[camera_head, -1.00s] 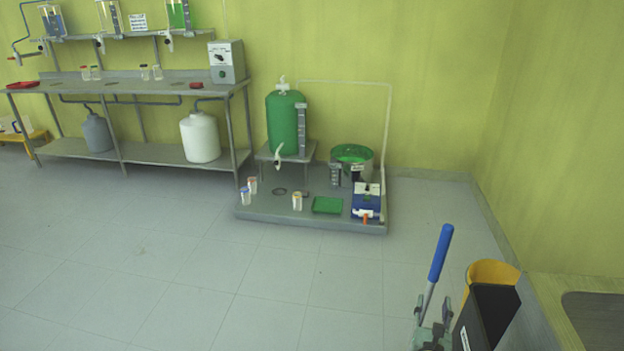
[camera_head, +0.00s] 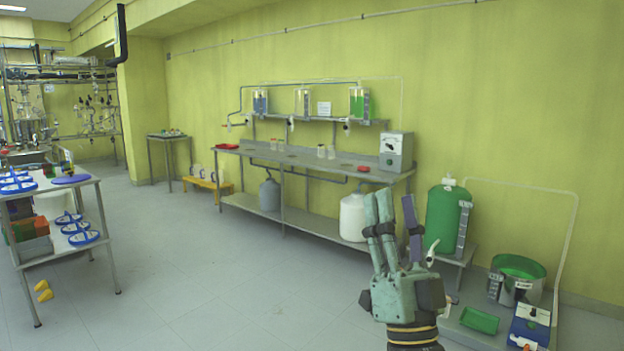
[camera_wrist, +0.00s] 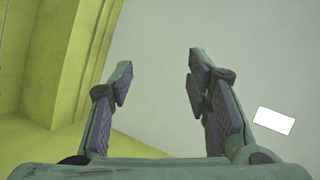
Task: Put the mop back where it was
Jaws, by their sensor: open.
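The mop is not in view in either current picture. My gripper (camera_head: 393,206) is raised in the lower middle of the head view, with its fingers pointing up. It is open, and nothing shows between the fingers. In the wrist view the two fingers of my gripper (camera_wrist: 158,64) stand apart with an empty gap.
A steel bench (camera_head: 320,160) runs along the yellow wall. A green tank (camera_head: 446,215) and a green-rimmed pot (camera_head: 517,279) stand at right. A shelved cart (camera_head: 103,240) is at left, with yellow pieces (camera_head: 43,291) on the floor beside it. The middle floor is clear.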

